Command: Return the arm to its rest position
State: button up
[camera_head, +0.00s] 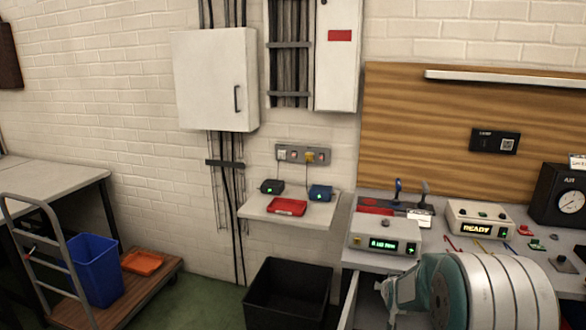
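A large rounded body with white bands and teal parts fills the lower right, close to the camera and in front of the bench. It looks like part of my arm, but I cannot tell which part. No gripper fingers show in this view, so I cannot see whether my gripper is open or holds anything.
A bench (375,258) at right carries a box reading READY (478,220), another display box (384,236) and a dial clock (562,195). A small shelf (265,209) holds a red tray (288,207). Below stand a black bin (288,290) and a cart with a blue bin (96,270).

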jog(key=s+a+r+n+g+y, duration=0.1)
jog(key=s+a+r, duration=0.3)
jog(key=s+r, duration=0.35)
jog(key=s+a+r+g, duration=0.1)
jog(key=s+a+r, duration=0.2)
jog(key=s+r, duration=0.5)
jog(key=s+a+n+g, duration=0.1)
jog(key=s+a, duration=0.3)
jog(key=s, duration=1.9)
jog(key=shift+s+r+g+y, duration=0.25)
jog(key=shift+r+g+y, duration=0.15)
jog(key=shift+g, duration=0.5)
jog(key=shift+c, duration=0.3)
